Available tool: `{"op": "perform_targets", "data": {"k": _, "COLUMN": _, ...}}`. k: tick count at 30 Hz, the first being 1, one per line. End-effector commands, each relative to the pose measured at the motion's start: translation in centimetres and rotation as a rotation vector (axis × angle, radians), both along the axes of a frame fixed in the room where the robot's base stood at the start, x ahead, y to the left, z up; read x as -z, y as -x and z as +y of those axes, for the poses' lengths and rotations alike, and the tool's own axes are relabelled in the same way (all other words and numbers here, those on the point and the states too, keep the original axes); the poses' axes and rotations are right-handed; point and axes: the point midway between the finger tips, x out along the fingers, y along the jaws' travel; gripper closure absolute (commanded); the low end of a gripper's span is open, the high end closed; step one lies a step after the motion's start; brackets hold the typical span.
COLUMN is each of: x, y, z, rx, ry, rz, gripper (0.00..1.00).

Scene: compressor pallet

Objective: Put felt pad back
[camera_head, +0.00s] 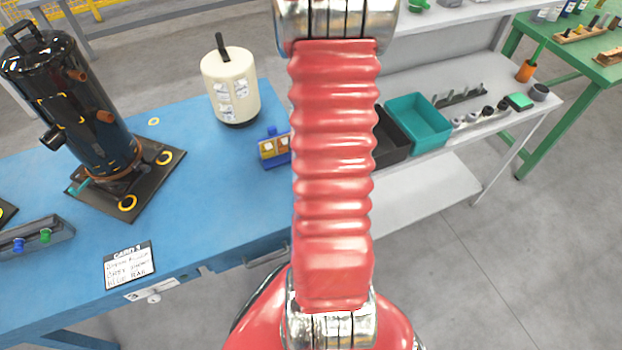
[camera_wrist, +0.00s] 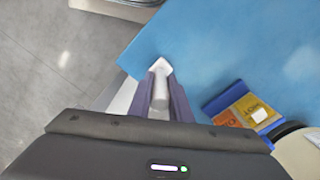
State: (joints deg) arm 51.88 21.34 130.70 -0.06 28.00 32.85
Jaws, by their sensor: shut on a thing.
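In the wrist view my gripper (camera_wrist: 161,88) is shut on a small pale grey and white piece (camera_wrist: 161,67). It may be the felt pad, but I cannot tell its kind for sure. The piece shows above the edge of the blue table (camera_wrist: 215,45). A small blue box (camera_wrist: 222,98) with yellow and orange compartments sits on the table, right of my gripper and apart from it. A small white patch shows at one compartment. In the head view the blue box (camera_head: 270,160) is partly behind my red arm, which hides my gripper.
A cream canister (camera_head: 230,85) stands behind the box. A black compressor (camera_head: 75,105) stands on a dark plate at left. A written card (camera_head: 130,265) lies near the table's front edge. A teal bin (camera_head: 418,120) sits on the grey shelf at right. The table's middle is clear.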

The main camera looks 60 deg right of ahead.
Motion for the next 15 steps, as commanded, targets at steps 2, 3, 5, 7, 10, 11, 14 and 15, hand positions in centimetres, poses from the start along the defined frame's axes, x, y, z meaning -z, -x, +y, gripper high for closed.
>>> {"op": "perform_targets", "data": {"k": 2, "x": 0.25, "y": 0.0, "z": 0.01, "rx": 0.0, "ry": 0.0, "rz": 0.0, "gripper": 1.0}}
{"op": "perform_targets", "data": {"k": 3, "x": 0.27, "y": 0.0, "z": 0.01, "rx": 0.0, "ry": 0.0, "rz": 0.0, "gripper": 1.0}}
{"op": "perform_targets", "data": {"k": 5, "x": 0.28, "y": 0.0, "z": 0.02, "rx": 0.0, "ry": 0.0, "rz": 0.0, "gripper": 1.0}}
{"op": "perform_targets", "data": {"k": 7, "x": 0.3, "y": 0.01, "z": 0.03, "rx": 0.0, "ry": 0.0, "rz": 0.0, "gripper": 1.0}}
{"op": "perform_targets", "data": {"k": 10, "x": 0.34, "y": 0.05, "z": 0.07, "rx": 0.0, "ry": -0.001, "rz": 0.001, "gripper": 0.77}}
{"op": "perform_targets", "data": {"k": 11, "x": 0.35, "y": 0.06, "z": 0.09, "rx": 0.0, "ry": -0.002, "rz": 0.001, "gripper": 0.75}}
{"op": "perform_targets", "data": {"k": 14, "x": 0.37, "y": 0.08, "z": 0.12, "rx": 0.0, "ry": -0.003, "rz": 0.002, "gripper": 0.68}}
{"op": "perform_targets", "data": {"k": 15, "x": 0.35, "y": 0.07, "z": 0.11, "rx": 0.0, "ry": -0.003, "rz": 0.002, "gripper": 0.65}}
